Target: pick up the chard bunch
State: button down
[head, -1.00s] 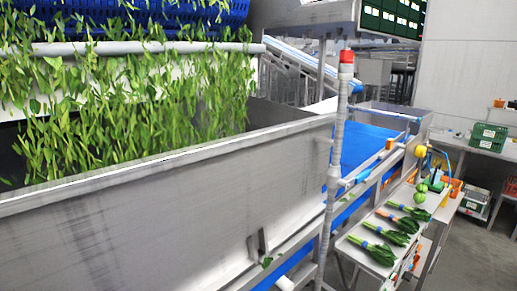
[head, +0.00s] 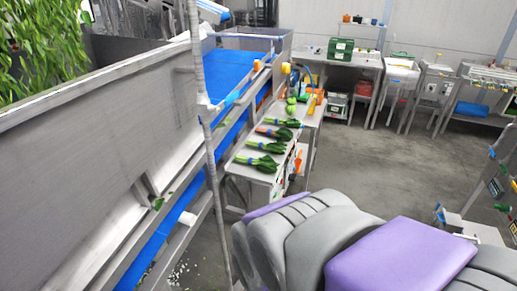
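Several leafy green bunches lie side by side on a narrow steel side table (head: 236,168) beside the washer. The nearest bunch (head: 264,162) and the one behind it (head: 274,148) have pale stems and a blue band. A third bunch (head: 282,134) has an orange-pink stem end, and a fourth bunch (head: 288,123) lies behind it. They are small in the head view, and I cannot tell for sure which is the chard. Nothing touches them from above. My gripper is not in view; grey and purple parts of my own body fill the lower right.
A steel wash tank (head: 90,150) and a blue conveyor (head: 240,70) run along the left. A grey upright post (head: 208,130) stands between me and the table. Yellow, green and orange items sit at the table's far end. The grey floor (head: 400,165) to the right is open.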

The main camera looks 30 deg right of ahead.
aim_at(283, 134)
jog(key=i+l, duration=0.1)
jog(key=l, duration=0.35)
jog(key=l+z, duration=0.1)
jog(key=l, duration=0.35)
jog(key=i+l, duration=0.15)
jog(key=l, duration=0.3)
jog(key=i+l, duration=0.1)
jog(key=l, duration=0.4)
jog(key=l+z, duration=0.1)
jog(key=l, duration=0.35)
jog(key=i+l, duration=0.2)
jog(key=l, duration=0.25)
jog(key=i+l, duration=0.1)
jog(key=l, duration=0.3)
jog(key=i+l+z, duration=0.1)
jog(key=l, duration=0.35)
